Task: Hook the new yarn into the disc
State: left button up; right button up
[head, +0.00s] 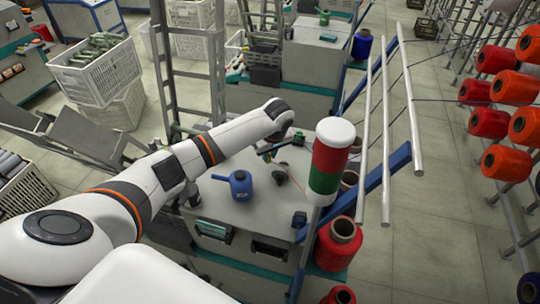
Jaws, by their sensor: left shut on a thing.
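My left arm reaches in from the left over the grey winding machine (215,210). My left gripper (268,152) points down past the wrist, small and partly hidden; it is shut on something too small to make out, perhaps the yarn. A thin reddish line, likely yarn, runs on the machine top near it. A small dark part (281,175), possibly the disc, sits on the machine top just below the gripper; I cannot tell whether yarn touches it. A red yarn cone (340,238) stands at the machine's right side. My right gripper is out of view.
A blue oil can (241,186) stands on the machine top. Metal rails (385,140) and a rack of red and orange cones (497,120) are farther right. White crates (92,72) stand left.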

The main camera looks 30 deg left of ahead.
pick_arm(q)
jog(key=shift+s+a+r, duration=0.1)
jog(key=shift+a+r, duration=0.1)
jog(key=shift+r, duration=0.7)
jog(key=shift+a+r, duration=0.2)
jog(key=shift+r, duration=0.7)
jog(key=shift+d, duration=0.1)
